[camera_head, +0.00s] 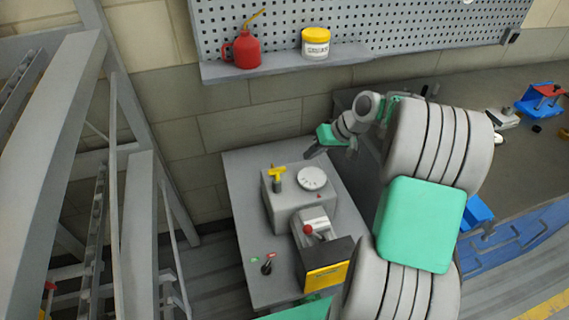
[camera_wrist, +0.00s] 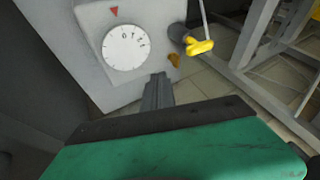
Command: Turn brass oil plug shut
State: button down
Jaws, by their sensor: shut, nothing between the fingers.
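In the wrist view a small brass-coloured piece (camera_wrist: 174,60), which looks like the oil plug, sits at the edge of the grey machine housing (camera_wrist: 88,30). It lies just beyond my gripper (camera_wrist: 158,80), whose fingers are together, empty and apart from it. How far the plug is turned cannot be told. In the head view I cannot make the plug out. There my gripper (camera_head: 312,153) hangs above the back of the housing (camera_head: 285,215), behind the white dial (camera_head: 312,178). A yellow T-handle (camera_head: 277,172) stands on the housing; it also shows in the wrist view (camera_wrist: 201,46).
The housing stands on a grey bench (camera_head: 245,220) with a red-knobbed unit (camera_head: 314,226) and a black switch lever (camera_head: 267,267) in front. A shelf (camera_head: 285,67) behind holds a red oil can (camera_head: 243,50) and a yellow-lidded jar (camera_head: 316,43). The bench's left strip is mostly clear.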

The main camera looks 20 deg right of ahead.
jog(key=shift+w+d+f, duration=0.15)
jog(key=shift+w+d, duration=0.05)
jog(key=shift+d, duration=0.2)
jog(key=shift+w+d+f, duration=0.15)
jog(key=shift+d, duration=0.2)
jog(key=x, duration=0.3)
jog(key=p+x, duration=0.1)
jog(key=x, duration=0.6)
jog(key=shift+w+a+r, duration=0.1)
jog(key=shift+a+r, duration=0.05)
jog(key=shift+a, duration=0.1)
jog(key=a+p, duration=0.1)
jog(key=a, duration=0.2)
jog(key=shift+a+r, duration=0.15)
jog(key=shift+a, duration=0.15)
jog(key=shift+w+a, duration=0.1)
jog(key=shift+a, duration=0.05)
jog(key=shift+f, duration=0.2)
